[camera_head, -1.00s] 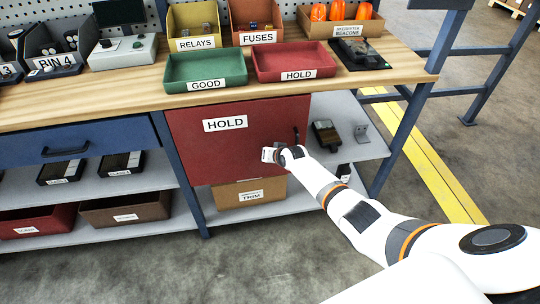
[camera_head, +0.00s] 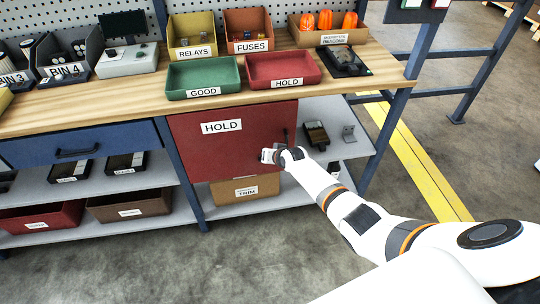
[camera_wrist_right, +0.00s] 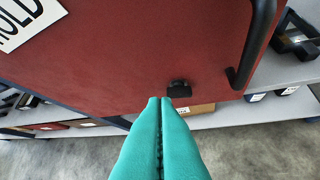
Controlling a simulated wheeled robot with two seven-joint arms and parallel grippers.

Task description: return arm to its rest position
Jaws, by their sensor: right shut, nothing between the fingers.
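My right arm reaches in from the lower right of the head view. Its gripper (camera_head: 268,155) is in front of the red HOLD door (camera_head: 205,150), near the door's right side. In the right wrist view the two teal fingers (camera_wrist_right: 160,102) are pressed together and hold nothing. The red door (camera_wrist_right: 130,50) fills the upper part of that view. Its black handle (camera_wrist_right: 254,45) is to the right of the fingertips, apart from them. A small dark part (camera_wrist_right: 178,89) on the door's lower area shows just beyond the fingertips. My left gripper is out of view.
Above the door is the wooden benchtop (camera_head: 130,92) with a green GOOD tray (camera_head: 204,86) and a red HOLD tray (camera_head: 283,81). A TRIM box (camera_head: 245,191) sits below on the lower shelf. Open floor (camera_head: 270,260) lies in front, with a yellow floor strip (camera_head: 415,165) at right.

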